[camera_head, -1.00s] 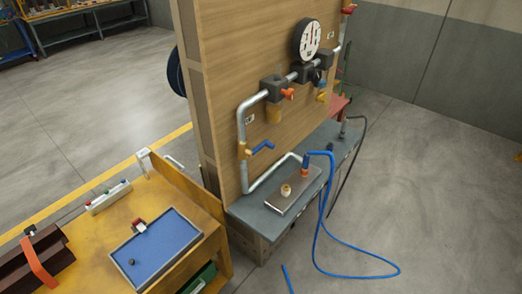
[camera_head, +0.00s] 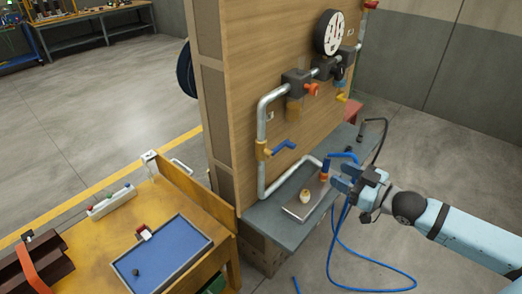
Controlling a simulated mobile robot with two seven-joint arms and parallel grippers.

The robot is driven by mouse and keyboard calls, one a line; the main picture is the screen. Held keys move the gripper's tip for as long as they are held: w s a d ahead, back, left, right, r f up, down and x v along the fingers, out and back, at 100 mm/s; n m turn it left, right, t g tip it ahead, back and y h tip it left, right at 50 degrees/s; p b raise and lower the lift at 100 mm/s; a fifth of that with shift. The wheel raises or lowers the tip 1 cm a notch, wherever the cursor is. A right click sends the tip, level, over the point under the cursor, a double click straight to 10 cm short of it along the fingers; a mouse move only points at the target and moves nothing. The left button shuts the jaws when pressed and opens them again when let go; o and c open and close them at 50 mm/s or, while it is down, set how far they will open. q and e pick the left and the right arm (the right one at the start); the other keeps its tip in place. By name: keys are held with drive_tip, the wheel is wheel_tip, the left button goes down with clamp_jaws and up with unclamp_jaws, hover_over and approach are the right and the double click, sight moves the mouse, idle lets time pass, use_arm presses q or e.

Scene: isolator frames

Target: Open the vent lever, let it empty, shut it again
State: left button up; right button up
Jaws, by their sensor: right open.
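A pipe run (camera_head: 264,130) is mounted on the wooden panel, with a round gauge (camera_head: 329,32) at its upper right. A blue lever (camera_head: 285,146) sticks out to the right from a brass valve (camera_head: 262,150) low on the pipe. A red-orange handle (camera_head: 311,89) and a yellow handle (camera_head: 342,98) sit higher up. I cannot tell which is the vent lever. My right gripper (camera_head: 342,178) is open, right of the blue lever and apart from it, over the grey bench near the blue hose. It partly hides the hose. My left gripper is not in view.
A metal plate (camera_head: 301,208) with a small cream knob (camera_head: 306,197) lies on the grey bench (camera_head: 262,226). A blue hose (camera_head: 384,289) loops down to the floor. A wooden table with a blue tray (camera_head: 165,262) stands at lower left. Floor at right is clear.

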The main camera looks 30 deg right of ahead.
sight(296, 145)
drive_tip(key=shift+r+p+x, duration=0.2)
drive_tip(key=shift+r+x, duration=0.05)
drive_tip(key=shift+x, duration=2.2)
drive_tip(key=shift+r+p+x, duration=0.25)
drive_tip(key=shift+x, duration=2.2)
drive_tip(key=shift+r+p+x, duration=0.2)
drive_tip(key=shift+r+x, duration=0.1)
drive_tip(key=shift+x, duration=2.15)
drive_tip(key=shift+s+a, duration=0.1)
drive_tip(key=shift+a, duration=0.05)
drive_tip(key=shift+c, duration=0.3)
clamp_jaws()
